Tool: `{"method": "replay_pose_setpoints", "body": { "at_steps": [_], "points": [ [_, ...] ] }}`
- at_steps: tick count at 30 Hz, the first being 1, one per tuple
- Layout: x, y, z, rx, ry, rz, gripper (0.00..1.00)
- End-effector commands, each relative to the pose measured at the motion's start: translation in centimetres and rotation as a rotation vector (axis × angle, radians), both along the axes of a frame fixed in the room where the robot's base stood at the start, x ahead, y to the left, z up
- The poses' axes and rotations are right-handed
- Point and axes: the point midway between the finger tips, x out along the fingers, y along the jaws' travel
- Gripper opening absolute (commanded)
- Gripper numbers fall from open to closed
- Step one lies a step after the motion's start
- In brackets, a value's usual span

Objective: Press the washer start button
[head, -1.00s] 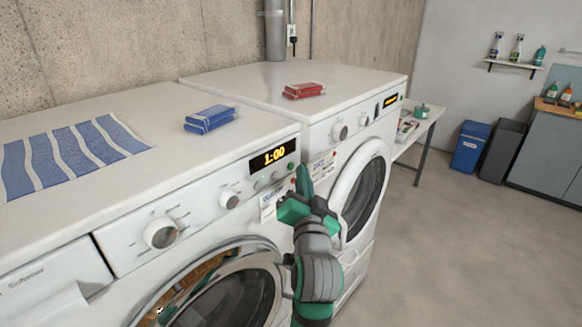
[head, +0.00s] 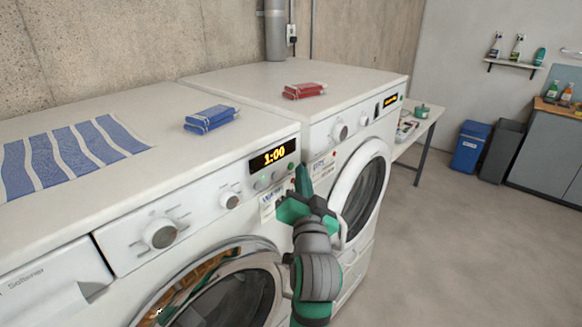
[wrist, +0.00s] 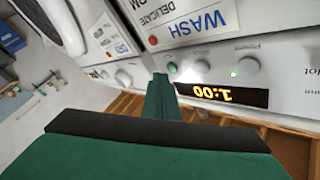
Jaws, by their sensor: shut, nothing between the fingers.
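The white washer (head: 190,195) stands at the left, with a lit display reading 1:00 (head: 272,156) at the right end of its panel. A small green button (head: 291,166) sits just below the display's right end; in the wrist view the green button (wrist: 172,67) is beside a silver button (wrist: 203,67). My green gripper (head: 302,178) is shut and empty, in front of the panel's right end. In the wrist view its fingertips (wrist: 160,78) appear just beside the green button. I cannot tell whether they touch the panel.
A white dryer (head: 330,125) stands right of the washer, its round door close to my arm. Blue packs (head: 210,119) and a striped blue cloth (head: 70,155) lie on the washer, red packs (head: 304,91) on the dryer. Open floor lies to the right.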

Motion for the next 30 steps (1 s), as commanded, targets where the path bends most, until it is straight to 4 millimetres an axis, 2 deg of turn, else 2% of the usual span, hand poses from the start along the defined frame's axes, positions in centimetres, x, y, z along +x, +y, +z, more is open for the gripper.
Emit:
{"method": "replay_pose_setpoints", "body": {
  "at_steps": [30],
  "points": [
    [0.64, 0.91, 0.00, 0.000, 0.001, 0.001, 0.00]
  ]
}}
